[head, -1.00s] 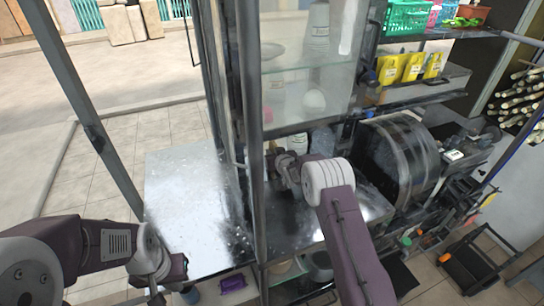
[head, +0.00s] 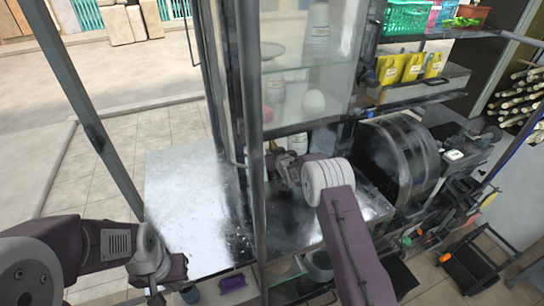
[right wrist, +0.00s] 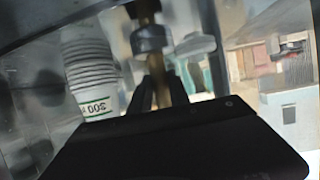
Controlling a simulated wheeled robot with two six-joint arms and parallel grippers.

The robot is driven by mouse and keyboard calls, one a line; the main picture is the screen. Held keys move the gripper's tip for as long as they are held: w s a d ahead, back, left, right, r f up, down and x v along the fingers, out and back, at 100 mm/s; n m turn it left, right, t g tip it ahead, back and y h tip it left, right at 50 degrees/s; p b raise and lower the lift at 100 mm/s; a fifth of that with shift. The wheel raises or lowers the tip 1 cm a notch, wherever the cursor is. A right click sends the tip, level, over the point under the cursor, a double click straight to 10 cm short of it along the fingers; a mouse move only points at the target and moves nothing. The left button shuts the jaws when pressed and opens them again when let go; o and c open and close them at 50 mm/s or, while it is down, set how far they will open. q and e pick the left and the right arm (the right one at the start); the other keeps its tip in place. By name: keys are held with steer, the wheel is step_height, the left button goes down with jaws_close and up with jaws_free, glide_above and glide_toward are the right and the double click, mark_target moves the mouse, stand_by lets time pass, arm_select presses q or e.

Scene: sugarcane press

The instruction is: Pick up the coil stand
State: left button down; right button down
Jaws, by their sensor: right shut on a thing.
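My right gripper (head: 272,152) is behind the frame post at the steel counter, below the glass shelf. In the right wrist view its dark fingers (right wrist: 155,97) are shut around a brass-coloured upright stem (right wrist: 155,65). I take this stem for part of the coil stand; a grey collar (right wrist: 149,39) sits on it. The stand's lower part is hidden behind my gripper's dark body, and its top is cut off.
A stack of paper cups (right wrist: 88,65) stands close beside the stem. The glass cabinet (head: 312,75) is above my right gripper, and a dark metal post (head: 254,170) stands just left of it. A drum-shaped machine (head: 400,155) is to the right. The steel counter's left part (head: 190,210) is clear.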

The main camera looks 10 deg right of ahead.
mark_target(273, 143)
steer(key=shift+f, duration=0.1)
steer(key=shift+w+r, duration=0.15)
steer(key=shift+r, duration=0.45)
step_height(273, 143, up, 3)
steer(key=shift+f+b, duration=0.15)
steer(key=shift+b, duration=0.5)
steer(key=s+b, duration=0.1)
steer(key=s, duration=0.4)
steer(key=s+d+b, duration=0.1)
steer(key=s, duration=0.5)
steer(key=s+d+b, duration=0.1)
steer(key=s, duration=0.4)
steer(key=shift+s+f, duration=0.1)
steer(key=shift+s, duration=0.05)
steer(key=shift+s+b, duration=0.35)
steer(key=shift+s, duration=0.5)
